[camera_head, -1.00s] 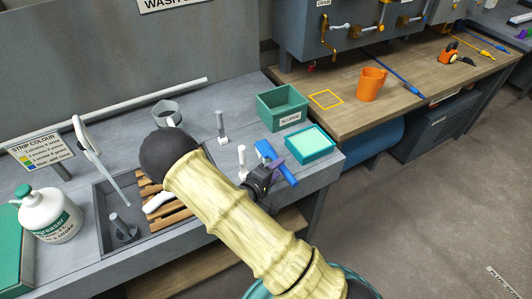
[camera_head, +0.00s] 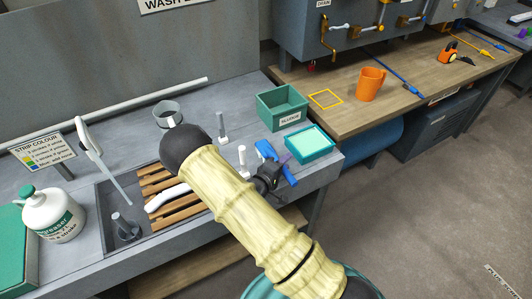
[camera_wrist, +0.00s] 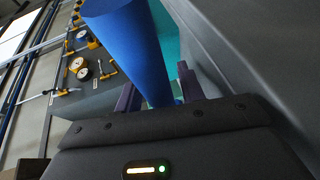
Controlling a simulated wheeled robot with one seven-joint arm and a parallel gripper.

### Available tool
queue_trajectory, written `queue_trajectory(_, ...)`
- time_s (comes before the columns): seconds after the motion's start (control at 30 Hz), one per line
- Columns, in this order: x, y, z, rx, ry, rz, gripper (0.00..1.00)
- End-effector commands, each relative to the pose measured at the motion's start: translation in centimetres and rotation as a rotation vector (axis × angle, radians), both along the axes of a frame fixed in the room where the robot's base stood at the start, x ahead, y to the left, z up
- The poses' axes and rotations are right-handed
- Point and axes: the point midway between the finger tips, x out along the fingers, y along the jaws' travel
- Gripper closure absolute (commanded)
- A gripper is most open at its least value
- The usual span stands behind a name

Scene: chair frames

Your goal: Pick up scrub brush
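A blue brush-like object, which I take as the scrub brush (camera_head: 264,149), is on the right end of the grey bench, beside the teal tray. My black gripper (camera_head: 279,167) is at it and hides its middle part. In the wrist view the thick blue handle (camera_wrist: 135,45) runs down between the two purple fingers of my gripper (camera_wrist: 157,94). The fingers stand apart, with a gap visible on each side of the handle, so the gripper looks open around it. The fingertip contact is hidden.
The teal tray (camera_head: 291,149) and the green bin (camera_head: 262,109) stand close by. Two grey-white posts (camera_head: 221,127) stand left of them. A sink with wooden slats (camera_head: 181,215) and a degreaser bottle (camera_head: 58,216) are further left. An orange mug (camera_head: 370,84) is on the wooden bench.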

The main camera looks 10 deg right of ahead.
Motion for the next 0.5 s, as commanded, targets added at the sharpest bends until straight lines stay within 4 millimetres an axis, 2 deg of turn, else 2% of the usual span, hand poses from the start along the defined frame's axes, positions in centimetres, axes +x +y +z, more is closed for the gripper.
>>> queue_trajectory(0.03,-0.01,0.01,0.00,0.000,0.000,0.000,0.72)
queue_trajectory(0.17,-0.01,0.01,0.00,0.000,0.000,0.000,0.97)
queue_trajectory(0.2,-0.01,0.01,0.00,0.000,0.000,0.000,1.00)
queue_trajectory(0.5,0.02,0.02,0.25,0.000,-0.001,0.000,1.00)
